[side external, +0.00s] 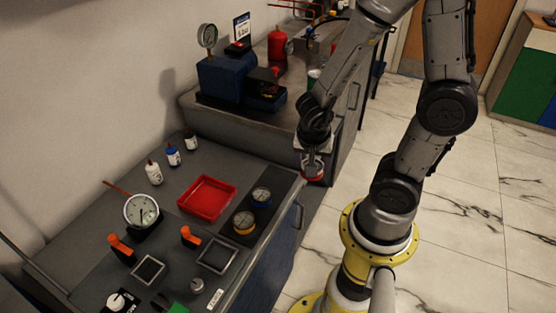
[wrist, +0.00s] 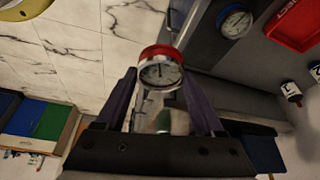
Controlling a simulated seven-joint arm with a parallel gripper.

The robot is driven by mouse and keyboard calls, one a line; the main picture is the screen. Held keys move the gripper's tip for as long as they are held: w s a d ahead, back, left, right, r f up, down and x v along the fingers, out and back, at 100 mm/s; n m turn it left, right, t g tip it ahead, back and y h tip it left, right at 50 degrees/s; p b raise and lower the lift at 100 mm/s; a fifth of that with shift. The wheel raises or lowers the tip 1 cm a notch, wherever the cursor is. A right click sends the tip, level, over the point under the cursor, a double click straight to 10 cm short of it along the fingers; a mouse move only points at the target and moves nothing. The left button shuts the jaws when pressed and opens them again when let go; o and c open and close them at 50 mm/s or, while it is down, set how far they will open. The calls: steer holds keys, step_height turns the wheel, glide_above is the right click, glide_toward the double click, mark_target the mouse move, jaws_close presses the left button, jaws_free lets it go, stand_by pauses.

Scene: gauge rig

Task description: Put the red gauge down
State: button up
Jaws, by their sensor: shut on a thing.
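The red gauge (wrist: 161,69), with a red rim and a white dial, is held between the two fingers of my gripper (wrist: 160,85) in the wrist view. In the side external view the gauge (side external: 313,171) shows as a red and white shape under my gripper (side external: 312,158). It is in the air near the right edge of the counter, over the gap beside the raised bench. My fingers partly hide it there. The gripper is shut on it.
A dark plate (side external: 242,222) holds a blue gauge (side external: 261,195) and a yellow gauge (side external: 243,222) near the counter's right edge. A red tray (side external: 207,199) lies left of them. A dial gauge (side external: 141,211), orange-handled levers and several small bottles also stand on the counter.

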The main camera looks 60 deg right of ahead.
steer(key=shift+s+f, duration=0.15)
steer(key=w+a+f+n+t+y, duration=0.1)
steer(key=w+a+f+n+y, duration=0.1)
steer(key=w+a+n, duration=0.2)
steer(key=w+a+f+n+t+y, duration=0.2)
steer(key=w+a+f+n, duration=0.1)
steer(key=w+n, duration=0.8)
steer(key=w+a, duration=0.1)
steer(key=w, duration=0.4)
steer(key=shift+a+t, duration=0.3)
